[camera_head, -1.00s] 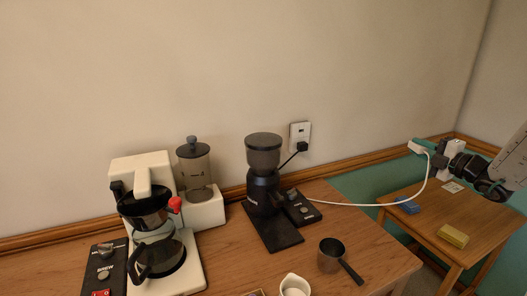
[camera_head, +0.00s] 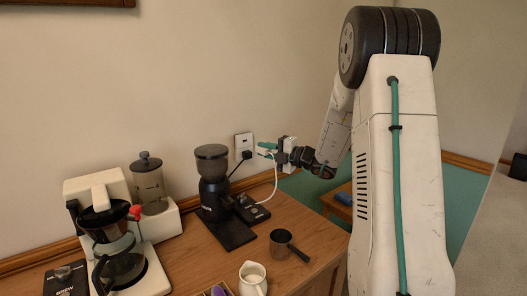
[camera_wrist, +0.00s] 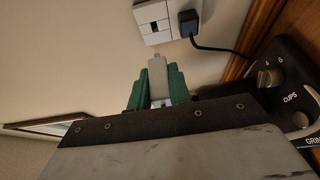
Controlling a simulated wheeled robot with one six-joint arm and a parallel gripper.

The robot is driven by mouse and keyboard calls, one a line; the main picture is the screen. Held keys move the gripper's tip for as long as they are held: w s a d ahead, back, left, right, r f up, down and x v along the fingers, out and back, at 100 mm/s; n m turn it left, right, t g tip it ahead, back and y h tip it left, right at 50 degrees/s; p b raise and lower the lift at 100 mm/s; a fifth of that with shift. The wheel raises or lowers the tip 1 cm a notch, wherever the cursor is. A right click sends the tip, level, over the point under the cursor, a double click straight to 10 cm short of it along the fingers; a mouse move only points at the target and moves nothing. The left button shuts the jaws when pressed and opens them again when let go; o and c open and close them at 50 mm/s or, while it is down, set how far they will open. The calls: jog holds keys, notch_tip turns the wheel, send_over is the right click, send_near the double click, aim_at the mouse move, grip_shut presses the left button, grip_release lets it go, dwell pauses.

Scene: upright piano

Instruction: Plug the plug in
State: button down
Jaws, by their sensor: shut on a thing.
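My gripper (camera_head: 266,150) is in front of the wall, just right of the wall outlet (camera_head: 243,142). Its green fingers (camera_wrist: 157,88) are shut on a pale plug (camera_wrist: 157,72), which points at the outlet in the wrist view. A white cord (camera_head: 275,182) hangs from the gripper toward the grinder base. The white outlet (camera_wrist: 153,13) has a free dark socket directly ahead of the plug. A black plug (camera_wrist: 188,22) sits in the socket beside it.
A black grinder (camera_head: 212,180) stands below the outlet, with a control box (camera_head: 250,208) beside it. A white coffee maker (camera_head: 90,193) stands at left. The black cord (camera_wrist: 225,50) runs right of the plug.

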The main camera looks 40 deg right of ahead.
jog(key=shift+w+a, duration=0.1)
jog(key=shift+w, duration=2.75)
jog(key=shift+w+a, duration=0.1)
jog(key=shift+w, duration=1.2)
dwell(0.8)
jog(key=c, duration=1.2)
grip_release()
send_near(242, 141)
jog(key=shift+s+d+f, duration=0.15)
jog(key=shift+s+d, duration=0.45)
